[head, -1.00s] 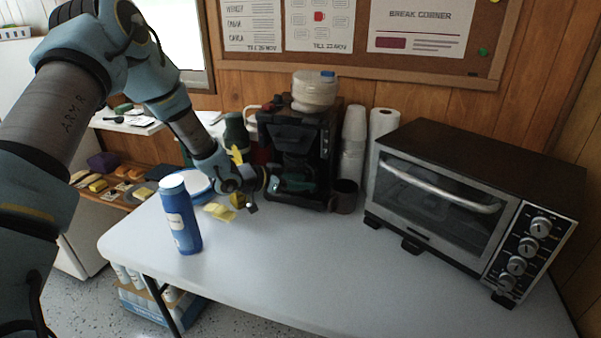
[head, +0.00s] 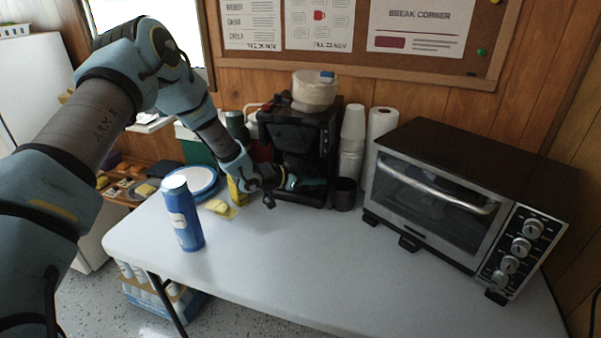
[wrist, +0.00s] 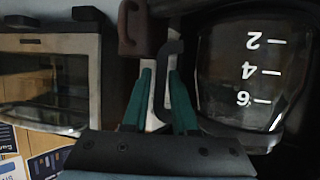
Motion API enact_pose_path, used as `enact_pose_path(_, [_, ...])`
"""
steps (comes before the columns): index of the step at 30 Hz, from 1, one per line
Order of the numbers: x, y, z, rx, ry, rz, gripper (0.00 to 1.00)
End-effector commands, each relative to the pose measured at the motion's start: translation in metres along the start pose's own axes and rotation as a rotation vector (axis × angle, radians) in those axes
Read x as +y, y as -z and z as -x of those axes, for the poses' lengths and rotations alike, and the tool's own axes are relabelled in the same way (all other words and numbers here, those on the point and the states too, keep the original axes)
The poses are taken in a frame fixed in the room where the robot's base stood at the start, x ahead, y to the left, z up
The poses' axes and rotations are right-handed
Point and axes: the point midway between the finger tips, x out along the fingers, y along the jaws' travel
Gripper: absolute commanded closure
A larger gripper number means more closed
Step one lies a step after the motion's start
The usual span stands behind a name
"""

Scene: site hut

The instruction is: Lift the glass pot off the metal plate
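The glass pot (wrist: 245,75) fills the right of the wrist view, with white marks 2, 4 and 6 on its dark glass. Its dark handle (wrist: 169,55) stands out toward my gripper. My gripper (wrist: 160,70) has its two green fingers on either side of the handle, with a pale gap still showing between them, so it looks open. In the head view my gripper (head: 308,183) is at the lower front of the black coffee maker (head: 292,135). The pot is mostly hidden there by my gripper and shadow. The metal plate under the pot cannot be made out.
A dark mug (head: 344,194) and stacked cups (head: 351,145) stand just right of the coffee maker. A toaster oven (head: 440,190) is farther right. A blue can (head: 182,215), a blue-rimmed plate (head: 205,180) and yellow items (head: 218,206) are left. The table front (head: 290,265) is clear.

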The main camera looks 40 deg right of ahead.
Motion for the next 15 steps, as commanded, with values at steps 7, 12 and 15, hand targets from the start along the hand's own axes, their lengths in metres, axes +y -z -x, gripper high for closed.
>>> enact_pose_path(7, [0.0000, 0.0000, 0.0002, 0.000, 0.000, 0.000, 1.00])
enact_pose_path(12, [0.0000, 0.0000, 0.0002, 0.000, 0.000, 0.000, 1.00])
enact_pose_path(15, [-0.0001, 0.0000, 0.0003, 0.000, 0.000, 0.000, 1.00])
